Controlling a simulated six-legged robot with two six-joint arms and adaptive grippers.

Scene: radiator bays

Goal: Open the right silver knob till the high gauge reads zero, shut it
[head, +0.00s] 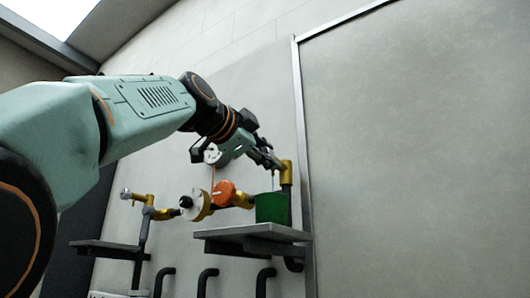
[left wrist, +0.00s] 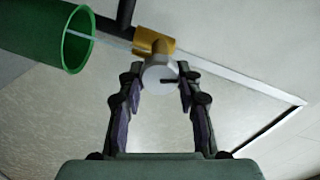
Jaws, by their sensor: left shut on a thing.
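My left gripper (head: 277,166) is at the brass valve (head: 287,172) on the right end of the pipework. A thin pale stream runs from the valve into a green cup (head: 271,208), also seen in the wrist view (left wrist: 78,42). A white high gauge (head: 211,154) is partly hidden behind my wrist; its reading is too small to tell. My right gripper is not in view.
An orange knob (head: 224,193) and a pale round fitting (head: 195,206) are on the brass pipe left of the cup. Another silver knob (head: 125,195) is farther left. The cup stands on a grey shelf (head: 230,234). A metal-edged panel (head: 400,150) is on the right.

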